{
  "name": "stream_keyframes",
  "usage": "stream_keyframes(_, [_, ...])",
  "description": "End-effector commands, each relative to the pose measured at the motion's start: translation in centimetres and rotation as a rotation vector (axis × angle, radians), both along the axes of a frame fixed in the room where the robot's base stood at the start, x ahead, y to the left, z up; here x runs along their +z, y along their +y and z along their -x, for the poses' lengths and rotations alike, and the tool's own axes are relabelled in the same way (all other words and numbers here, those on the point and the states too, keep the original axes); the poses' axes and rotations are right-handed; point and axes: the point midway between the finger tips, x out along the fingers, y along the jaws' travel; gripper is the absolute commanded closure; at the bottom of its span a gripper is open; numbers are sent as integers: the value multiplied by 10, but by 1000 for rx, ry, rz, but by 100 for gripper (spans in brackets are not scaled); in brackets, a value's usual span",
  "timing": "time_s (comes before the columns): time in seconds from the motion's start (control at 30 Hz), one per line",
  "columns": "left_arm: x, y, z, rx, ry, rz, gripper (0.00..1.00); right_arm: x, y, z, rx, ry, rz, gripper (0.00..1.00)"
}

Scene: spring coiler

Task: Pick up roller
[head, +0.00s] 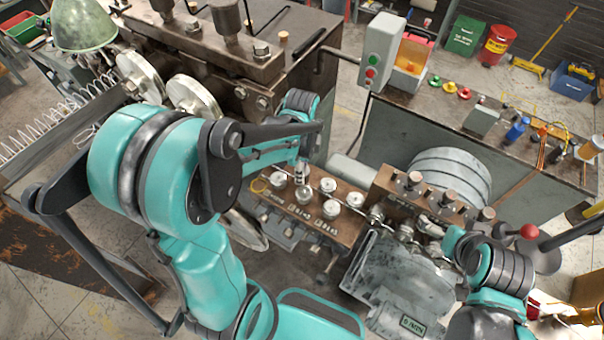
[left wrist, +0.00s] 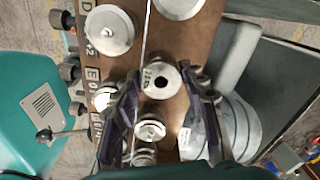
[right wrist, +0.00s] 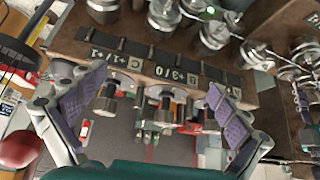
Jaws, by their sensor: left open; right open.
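Several silvery rollers, one of them (head: 331,209), sit on a brown plate (head: 280,207) in the middle of the head view. My left gripper (head: 302,172) points down over this plate, close above the rollers. In the left wrist view my left gripper (left wrist: 165,105) is open, and a round roller (left wrist: 160,80) with a dark centre hole shows between its fingers. I cannot tell whether the fingers touch it. My right gripper (right wrist: 152,105) is open and empty in the right wrist view, in front of a labelled plate edge (right wrist: 150,65).
A larger disc (left wrist: 108,30) and smaller knobs (left wrist: 150,130) stand near the left fingers. A bolted block (head: 425,200) and grey machine housing (head: 405,285) lie right of the plate. A control box (head: 380,50) stands behind. Metal fittings (right wrist: 215,35) crowd the right wrist view's upper right.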

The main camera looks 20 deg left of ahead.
Motion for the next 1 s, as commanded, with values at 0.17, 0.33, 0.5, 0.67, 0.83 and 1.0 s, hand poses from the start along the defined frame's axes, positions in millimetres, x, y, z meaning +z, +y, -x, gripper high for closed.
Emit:
stream_keyframes(0.17, [-19, 0, 0, 0, 0, 0, 58, -4, 0, 0, 0, 0, 0, 0])
stream_keyframes(0.33, [-19, 0, 0, 0, 0, 0, 58, -3, 0, 0, 0, 0, 0, 0])
stream_keyframes(0.5, [-19, 0, 0, 0, 0, 0, 87, -3, 0, 0, 0, 0, 0, 0])
stream_keyframes(0.67, [-19, 0, 0, 0, 0, 0, 100, -3, 0, 0, 0, 0, 0, 0])
stream_keyframes(0.83, [-18, 0, 0, 0, 0, 0, 100, -3, 0, 0, 0, 0, 0, 0])
stream_keyframes(1.0, [-8, 0, 0, 0, 0, 0, 100, -1, 0, 0, 0, 0, 0, 0])
